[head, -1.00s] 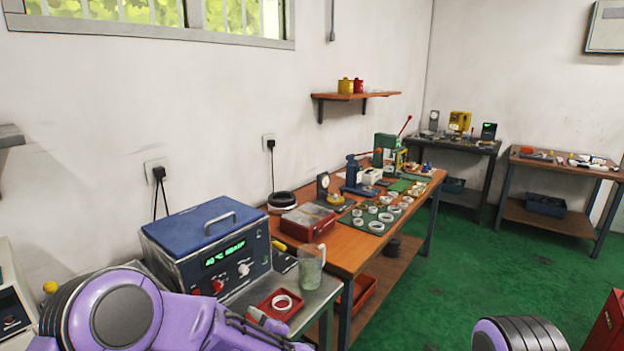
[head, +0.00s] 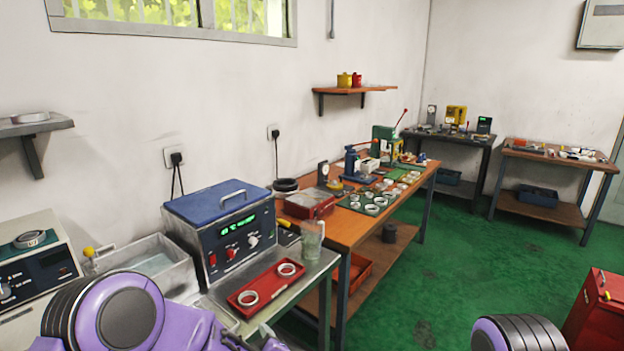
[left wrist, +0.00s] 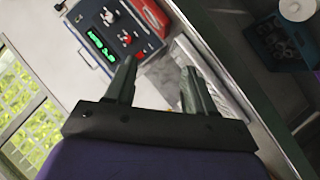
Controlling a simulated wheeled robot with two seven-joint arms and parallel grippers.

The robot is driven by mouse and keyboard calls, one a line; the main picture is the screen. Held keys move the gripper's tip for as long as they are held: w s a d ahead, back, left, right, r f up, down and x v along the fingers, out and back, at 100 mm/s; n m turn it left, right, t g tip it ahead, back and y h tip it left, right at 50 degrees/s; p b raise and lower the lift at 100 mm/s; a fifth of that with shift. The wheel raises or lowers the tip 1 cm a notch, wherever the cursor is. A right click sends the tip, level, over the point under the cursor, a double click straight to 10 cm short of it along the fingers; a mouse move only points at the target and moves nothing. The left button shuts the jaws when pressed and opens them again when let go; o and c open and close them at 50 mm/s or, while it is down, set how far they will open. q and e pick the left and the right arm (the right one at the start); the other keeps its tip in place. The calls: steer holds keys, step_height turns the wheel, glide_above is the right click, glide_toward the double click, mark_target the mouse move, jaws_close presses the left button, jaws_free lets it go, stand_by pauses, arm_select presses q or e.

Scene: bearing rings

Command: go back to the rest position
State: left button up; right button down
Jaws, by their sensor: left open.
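A red tray (head: 267,284) lies on the metal side table in the head view. It holds two pale bearing rings, a near one (head: 248,298) and a far one (head: 287,269). My left gripper is open with nothing between its fingers (left wrist: 160,72) in the left wrist view. In the head view its tip is at the bottom edge, mostly cut off, apart from the tray and just in front of it. My right gripper is out of view.
A blue-lidded heater (head: 220,225) with a green display stands behind the tray, with a glass jug (head: 312,243) to the right. The wooden bench (head: 350,230) holds several rings on a green mat.

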arm_select(q)
steer(key=s+a+f+m+g+h, duration=0.2)
steer(key=s+a+f+m, duration=0.15)
steer(key=s+f, duration=0.45)
steer(key=s+a+f+m+g+h, duration=0.1)
steer(key=s+a+f+m+g, duration=0.1)
steer(key=s+a+f, duration=0.45)
steer(key=s+a+f+g, duration=0.1)
steer(key=s+a, duration=0.1)
steer(key=s, duration=0.5)
steer(key=s+a+f+m+g, duration=0.1)
steer(key=s+a+f+g, duration=0.1)
steer(key=s, duration=0.5)
steer(key=s+a+f+g, duration=0.1)
steer(key=s+a+g, duration=0.1)
steer(key=s, duration=0.6)
steer(key=shift+a+f, duration=0.35)
steer(key=shift+a, duration=0.55)
steer(key=shift+m, duration=0.25)
